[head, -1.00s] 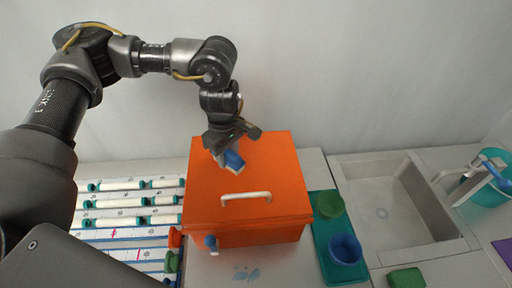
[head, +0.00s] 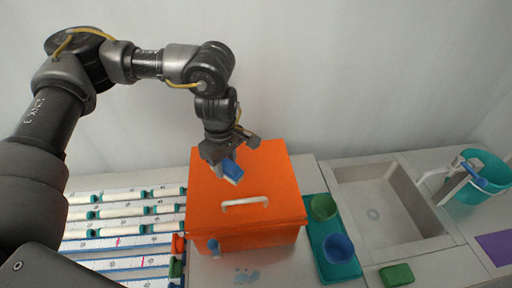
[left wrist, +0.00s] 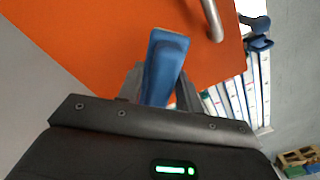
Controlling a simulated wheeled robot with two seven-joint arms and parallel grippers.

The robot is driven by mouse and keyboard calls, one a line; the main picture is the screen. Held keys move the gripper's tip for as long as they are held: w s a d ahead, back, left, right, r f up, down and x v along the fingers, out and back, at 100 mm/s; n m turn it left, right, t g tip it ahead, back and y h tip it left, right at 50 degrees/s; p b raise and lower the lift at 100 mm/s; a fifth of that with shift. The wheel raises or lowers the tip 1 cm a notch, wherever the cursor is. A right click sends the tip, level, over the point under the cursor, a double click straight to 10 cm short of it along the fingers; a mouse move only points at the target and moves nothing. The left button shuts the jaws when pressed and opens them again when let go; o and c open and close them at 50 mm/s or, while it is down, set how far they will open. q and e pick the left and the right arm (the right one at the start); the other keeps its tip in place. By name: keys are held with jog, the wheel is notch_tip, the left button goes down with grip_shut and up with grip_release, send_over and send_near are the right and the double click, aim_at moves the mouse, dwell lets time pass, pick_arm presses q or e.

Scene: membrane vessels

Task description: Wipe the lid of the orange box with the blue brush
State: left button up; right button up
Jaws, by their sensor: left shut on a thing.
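The orange box (head: 275,185) stands on the counter with its lid shut and a pale handle (head: 245,202) on top. My left gripper (head: 222,160) is over the lid's back left part, behind the handle. It is shut on the blue brush (head: 232,171), whose pale end points down toward the lid. In the left wrist view the brush (left wrist: 163,65) sits between the two fingers, with the orange lid (left wrist: 100,40) behind it. I cannot tell whether the brush touches the lid. My right gripper is not in view.
Racks of white tubes (head: 110,212) lie left of the box. A teal tray (head: 345,270) with a green cup (head: 323,207) and a blue cup (head: 338,248) stands right of it. Beyond are a green sponge (head: 396,275), a sink (head: 385,205) and a teal bucket (head: 490,172).

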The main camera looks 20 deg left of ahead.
aim_at(224, 161)
pick_arm(q)
jog(key=shift+r+p, duration=0.9)
jog(key=shift+r, duration=0.65)
jog(key=shift+s, duration=0.1)
